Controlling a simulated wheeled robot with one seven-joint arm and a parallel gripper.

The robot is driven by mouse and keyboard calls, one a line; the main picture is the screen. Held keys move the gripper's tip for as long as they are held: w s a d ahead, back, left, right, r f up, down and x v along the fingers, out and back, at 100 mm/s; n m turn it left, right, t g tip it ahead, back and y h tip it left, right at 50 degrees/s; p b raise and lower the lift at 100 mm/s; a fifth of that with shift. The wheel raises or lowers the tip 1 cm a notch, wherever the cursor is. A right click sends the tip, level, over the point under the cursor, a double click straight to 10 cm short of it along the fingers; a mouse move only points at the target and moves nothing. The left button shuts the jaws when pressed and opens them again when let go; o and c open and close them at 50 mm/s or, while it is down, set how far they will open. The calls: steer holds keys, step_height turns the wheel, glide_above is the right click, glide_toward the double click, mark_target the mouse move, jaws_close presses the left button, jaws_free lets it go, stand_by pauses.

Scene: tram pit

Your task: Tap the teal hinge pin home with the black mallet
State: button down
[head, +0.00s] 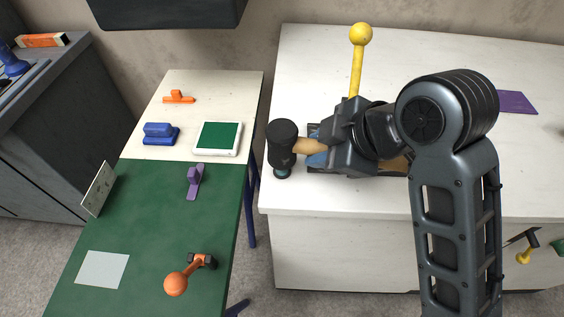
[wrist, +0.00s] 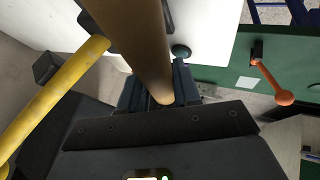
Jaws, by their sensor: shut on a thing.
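The black mallet has a dark head (head: 282,138) and a tan wooden handle (head: 310,146). The handle also fills the upper middle of the wrist view (wrist: 135,40). My gripper (head: 322,146) is shut on the handle, with the head sticking out to the left near the white bench's left edge. A small dark teal round piece (head: 283,172) shows just below the head, probably the hinge pin. A similar disc (wrist: 181,51) shows beside the handle in the wrist view. I cannot tell whether head and pin touch. My gripper hides part of the handle.
A yellow ball-topped rod (head: 356,70) stands on the white bench (head: 400,45) behind my gripper. A purple sheet (head: 516,102) lies at right. A green-and-cream table (head: 150,225) at left holds an orange tool (head: 178,282), blue block (head: 160,134) and white-framed panel (head: 217,138).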

steer(key=shift+r+p, duration=1.95)
steer(key=shift+r, duration=0.5)
steer(key=shift+f, duration=0.1)
